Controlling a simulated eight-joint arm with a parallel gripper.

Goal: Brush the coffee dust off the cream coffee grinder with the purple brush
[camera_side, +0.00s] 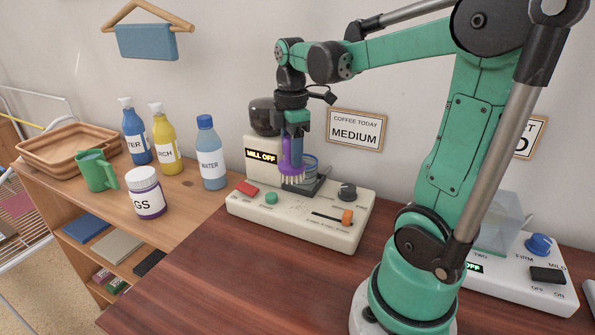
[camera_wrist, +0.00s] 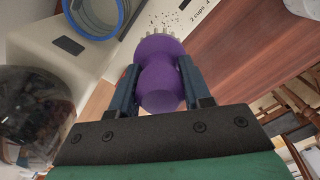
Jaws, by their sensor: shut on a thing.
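The cream coffee grinder (camera_side: 262,212) stands on the dark red-brown wooden top, with a dark round hopper, a "MILL OFF" display, red and green buttons, a black knob and an orange slider. Dark coffee specks (camera_wrist: 172,19) lie on its top face in the wrist view. The purple brush (camera_wrist: 158,72) is held between the fingers of my gripper (camera_wrist: 160,88), pale bristles pointing away from me. In the side view the brush (camera_side: 291,158) hangs upright with its bristles just above or at the grinder's top; contact cannot be told.
A blue-rimmed cup (camera_side: 309,163) sits at the back of the grinder. A second cream machine (camera_side: 520,275) stands at right, beyond my arm. At left, a wooden shelf holds bottles (camera_side: 210,155), a green mug (camera_side: 95,172), a white jar (camera_side: 146,192) and a wooden tray (camera_side: 40,148).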

